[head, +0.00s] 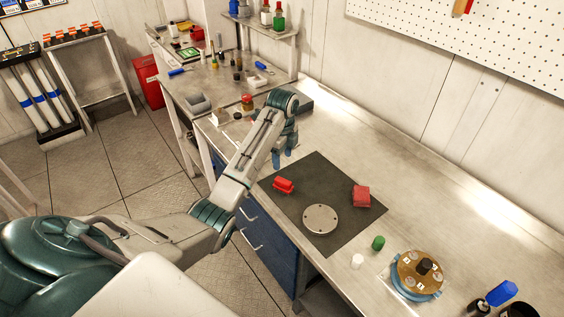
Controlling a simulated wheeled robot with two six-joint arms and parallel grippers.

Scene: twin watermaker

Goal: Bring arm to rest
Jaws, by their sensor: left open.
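My left arm reaches in from the left over the workbench (406,177). Its left gripper (281,158) hangs down with blue fingertips above the far left corner of the dark mat (322,174). The gripper is open, and nothing shows between its fingers. My right gripper does not show in the head view.
On the mat lie a red cylindrical part (283,185), a red block (361,196) and a round metal disc (321,218). Nearer stand a green cap (378,243), a white cap (357,261) and a brass-topped round unit (416,272).

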